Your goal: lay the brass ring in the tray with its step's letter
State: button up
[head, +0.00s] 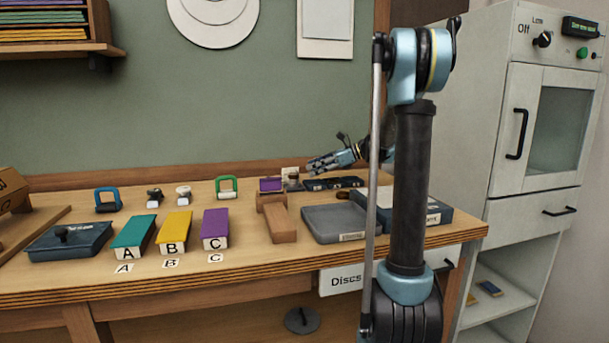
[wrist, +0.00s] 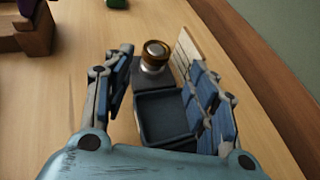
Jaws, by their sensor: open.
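A brass ring (wrist: 156,48) shows in the wrist view around the top of a small silver cylinder (wrist: 152,66), which stands at the end of a dark tray (wrist: 165,117). I cannot tell whether the ring is loose on it. In the head view the small dark tray (head: 334,183) lies at the back of the bench; any letters on it are too small to read. My gripper (head: 314,167) is open above the tray. In the wrist view its fingers (wrist: 160,62) are spread to either side of the tray and cylinder, with nothing held.
Teal A (head: 133,231), yellow B (head: 174,226) and purple C (head: 215,223) blocks stand on the bench (head: 255,270). A grey tray (head: 333,222) and wooden block (head: 283,222) stand nearer the front. A pale card (wrist: 188,50) stands behind the cylinder.

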jog(key=v, duration=1)
jog(key=shift+o, duration=0.4)
jog(key=shift+d+r, duration=0.2)
jog(key=shift+d, duration=0.1)
send_near(296, 174)
jog(key=shift+w+a+f+n+g, duration=0.15)
jog(key=shift+a+f, duration=0.1)
jog(key=shift+a, duration=0.15)
jog(key=shift+w+a+f+n+g, duration=0.15)
jog(key=shift+w+a+f, duration=0.05)
jog(key=shift+a, duration=0.25)
jog(key=shift+x, duration=3.2)
jog(key=shift+w+r, duration=0.1)
jog(key=shift+w, duration=0.1)
jog(key=c, duration=1)
jog(key=shift+c, duration=0.2)
notch_tip(296, 174, up, 10)
